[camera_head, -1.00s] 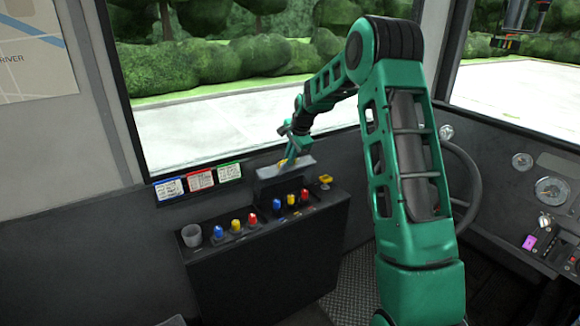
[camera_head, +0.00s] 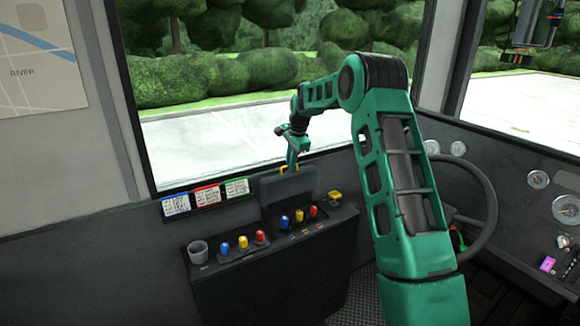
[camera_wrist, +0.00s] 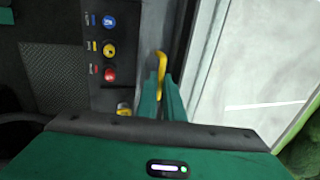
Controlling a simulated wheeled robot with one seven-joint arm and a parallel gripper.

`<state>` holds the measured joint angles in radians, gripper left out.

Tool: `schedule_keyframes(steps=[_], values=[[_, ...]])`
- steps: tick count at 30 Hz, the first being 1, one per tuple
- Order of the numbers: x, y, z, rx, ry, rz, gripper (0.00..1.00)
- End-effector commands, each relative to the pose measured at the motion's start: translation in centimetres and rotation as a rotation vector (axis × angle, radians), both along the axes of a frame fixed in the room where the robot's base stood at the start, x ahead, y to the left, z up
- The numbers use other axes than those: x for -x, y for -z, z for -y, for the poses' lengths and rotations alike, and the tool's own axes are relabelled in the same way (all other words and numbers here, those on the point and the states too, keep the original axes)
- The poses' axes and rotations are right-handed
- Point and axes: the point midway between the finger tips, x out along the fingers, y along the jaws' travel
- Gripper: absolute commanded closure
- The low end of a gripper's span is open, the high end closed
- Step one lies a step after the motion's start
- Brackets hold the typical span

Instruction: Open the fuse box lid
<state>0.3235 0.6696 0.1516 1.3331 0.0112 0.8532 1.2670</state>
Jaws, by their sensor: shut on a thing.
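The fuse box lid (camera_head: 288,188) is a dark grey panel standing about upright at the back of the console, against the wall below the window. Its yellow handle (camera_head: 296,169) is at its top edge and also shows in the wrist view (camera_wrist: 161,63). My gripper (camera_head: 292,165) is at the handle with its green fingers shut on it. The fingers (camera_wrist: 162,88) hide part of the handle in the wrist view. In front of the lid, blue, yellow and red fuses (camera_head: 299,216) are uncovered; they also show in the wrist view (camera_wrist: 109,48).
A grey cup (camera_head: 198,251) and another row of blue, yellow and red fuses (camera_head: 243,242) are on the console's left. A yellow knob (camera_head: 335,196) is right of the lid. Three cards (camera_head: 207,195) are on the wall. A steering wheel (camera_head: 487,205) is at right.

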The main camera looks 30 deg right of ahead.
Motion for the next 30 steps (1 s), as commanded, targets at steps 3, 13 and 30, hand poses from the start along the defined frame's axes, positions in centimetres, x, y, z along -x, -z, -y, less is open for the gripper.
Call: schedule_keyframes(steps=[3,13,30], values=[[-0.3,-0.1,-0.6,-0.002,-0.010,0.006,1.00],[-0.4,-0.2,-0.7,-0.001,-0.010,0.010,0.75],[0.4,-3.3,-0.4,0.003,-0.007,0.015,0.75]])
